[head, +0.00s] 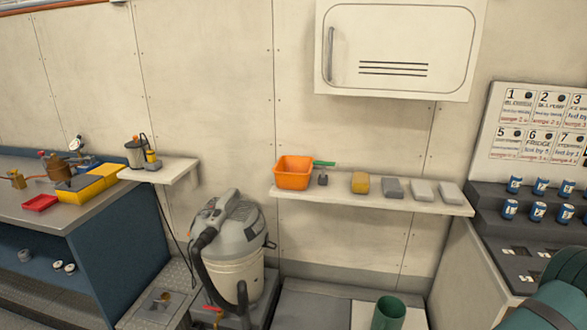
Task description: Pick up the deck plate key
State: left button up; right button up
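I cannot make out a deck plate key for certain. A small brass-coloured piece (166,297) lies on a grey plate on the low metal-topped surface at the lower left; it is too small to identify. A red-handled item (212,309) shows at the bottom edge near the vacuum and is also unclear. A green-handled tool (323,164) is on the wall shelf beside the orange bin, with a dark piece below it. Neither of my grippers is in view.
The wall shelf (375,201) holds an orange bin (293,174) and several blocks. A workbench (40,212) is at left. A green cylinder (388,313) stands low in front. Blue cans (515,184) sit in a stepped rack at right.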

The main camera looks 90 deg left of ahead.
aim_at(323, 163)
jog(key=u, duration=4.15)
jog(key=i+l, duration=0.1)
jog(key=i, duration=0.25)
jog(key=i+l, duration=0.1)
jog(key=i, duration=0.25)
jog(key=z, duration=1.6)
